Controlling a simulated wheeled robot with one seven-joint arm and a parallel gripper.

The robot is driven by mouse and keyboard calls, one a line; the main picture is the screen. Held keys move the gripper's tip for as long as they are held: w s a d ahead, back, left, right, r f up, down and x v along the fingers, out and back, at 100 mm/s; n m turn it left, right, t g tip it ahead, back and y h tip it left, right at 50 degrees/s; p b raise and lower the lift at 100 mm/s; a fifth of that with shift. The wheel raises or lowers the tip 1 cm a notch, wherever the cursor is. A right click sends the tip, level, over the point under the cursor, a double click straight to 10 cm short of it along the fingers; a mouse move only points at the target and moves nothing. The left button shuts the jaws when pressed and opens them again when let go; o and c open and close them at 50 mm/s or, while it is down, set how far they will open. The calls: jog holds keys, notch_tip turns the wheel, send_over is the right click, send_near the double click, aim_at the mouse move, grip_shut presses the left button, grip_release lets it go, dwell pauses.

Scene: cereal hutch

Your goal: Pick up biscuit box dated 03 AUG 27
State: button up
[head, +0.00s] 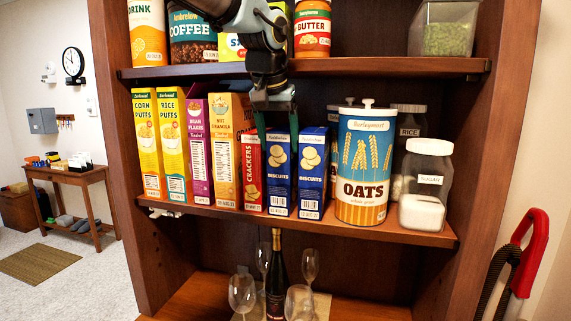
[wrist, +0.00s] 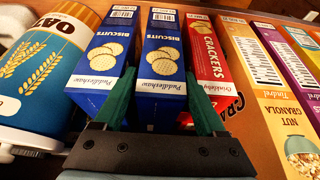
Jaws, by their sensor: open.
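Two blue biscuit boxes stand side by side on the middle shelf. The left biscuit box (head: 278,172) shows in the middle of the wrist view (wrist: 161,50). The right biscuit box (head: 312,170) shows left of it in the wrist view (wrist: 104,55). Each has a small date label at its lower front edge, too small for me to read surely. My gripper (head: 278,122) is open, with green fingers. In the wrist view its fingers (wrist: 159,85) lie to either side of the left biscuit box, nearer me than its front; I cannot tell whether they touch.
A red crackers box (head: 251,175) stands close left of the biscuits, then a nut granola box (head: 224,160) and other cereal boxes. An oats canister (head: 364,170) and a sugar jar (head: 425,190) stand to the right. The upper shelf (head: 350,67) is close above; glasses and a bottle (head: 276,280) stand below.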

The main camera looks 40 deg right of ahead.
jog(key=shift+x, duration=1.15)
jog(key=shift+s+a+r, duration=0.15)
jog(key=shift+a, duration=0.2)
jog(key=shift+c, duration=0.5)
jog(key=shift+r, duration=0.15)
grip_shut()
jog(key=shift+d, duration=0.1)
